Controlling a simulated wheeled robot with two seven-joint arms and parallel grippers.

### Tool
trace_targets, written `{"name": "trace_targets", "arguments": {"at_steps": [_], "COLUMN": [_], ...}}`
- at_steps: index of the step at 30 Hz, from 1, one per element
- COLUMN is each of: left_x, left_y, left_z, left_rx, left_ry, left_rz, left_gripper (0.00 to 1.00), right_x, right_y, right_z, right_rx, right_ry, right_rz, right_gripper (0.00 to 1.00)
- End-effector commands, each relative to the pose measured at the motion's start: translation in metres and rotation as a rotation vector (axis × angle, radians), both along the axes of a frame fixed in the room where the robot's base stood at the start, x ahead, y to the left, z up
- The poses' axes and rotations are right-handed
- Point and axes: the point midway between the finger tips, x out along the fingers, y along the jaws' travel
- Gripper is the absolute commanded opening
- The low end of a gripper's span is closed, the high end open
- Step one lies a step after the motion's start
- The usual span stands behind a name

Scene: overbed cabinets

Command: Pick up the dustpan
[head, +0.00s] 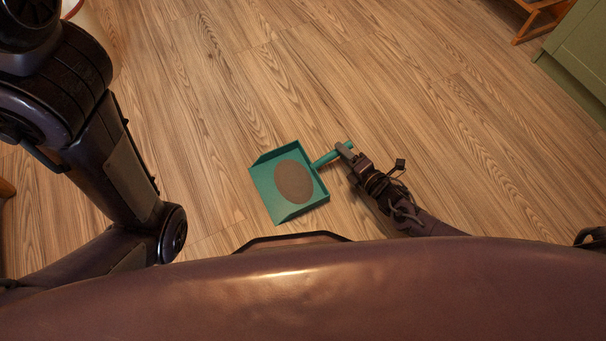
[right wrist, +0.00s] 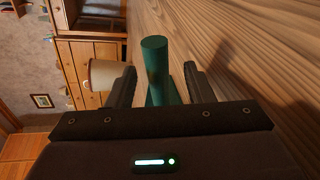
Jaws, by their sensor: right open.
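The green dustpan (head: 266,190) lies on the wooden floor in the head view, with a round brown patch in its pan. Its handle (head: 326,159) points to the upper right. My right gripper (head: 345,149) is at the handle's end. In the right wrist view, the handle (right wrist: 155,62) stands between the two dark fingers of my right gripper (right wrist: 158,85). The fingers are open, with gaps on both sides of the handle. The pan is mostly hidden in the wrist view. My left arm shows at the left of the head view, but its gripper does not.
The wooden floor (head: 230,70) around the dustpan is clear. A green cabinet (head: 580,50) and a wooden piece of furniture (head: 538,18) stand at the upper right. The right wrist view shows wooden drawers (right wrist: 100,52) and a pale round container (right wrist: 103,75) in the background.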

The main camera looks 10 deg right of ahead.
Motion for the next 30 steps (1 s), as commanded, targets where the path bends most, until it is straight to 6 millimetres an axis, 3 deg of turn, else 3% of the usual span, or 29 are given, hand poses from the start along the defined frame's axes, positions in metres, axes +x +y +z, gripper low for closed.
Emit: {"name": "trace_targets", "arguments": {"at_steps": [1, 6, 16, 27, 30], "left_x": [0.000, 0.001, 0.001, 0.001, 0.001], "left_y": [0.000, 0.000, 0.000, 0.000, 0.000], "left_z": [-0.013, -0.029, -0.030, -0.030, -0.030], "left_rx": [0.000, 0.001, 0.001, 0.001, 0.001], "left_ry": [0.001, 0.002, 0.002, 0.002, 0.002], "left_rz": [0.000, 0.000, 0.000, 0.000, 0.000], "left_gripper": [0.36, 0.36, 0.36, 0.36, 0.36], "right_x": [0.008, 0.028, 0.035, 0.034, 0.035], "right_y": [0.004, 0.015, 0.018, 0.018, 0.018], "right_z": [-0.006, -0.009, -0.007, -0.007, -0.007], "right_rx": [0.002, 0.001, 0.001, 0.001, 0.002], "right_ry": [-0.005, -0.003, 0.000, 0.000, 0.000], "right_rz": [0.001, 0.000, 0.000, 0.000, -0.001], "right_gripper": [0.47, 0.47, 0.47, 0.00, 0.00]}}
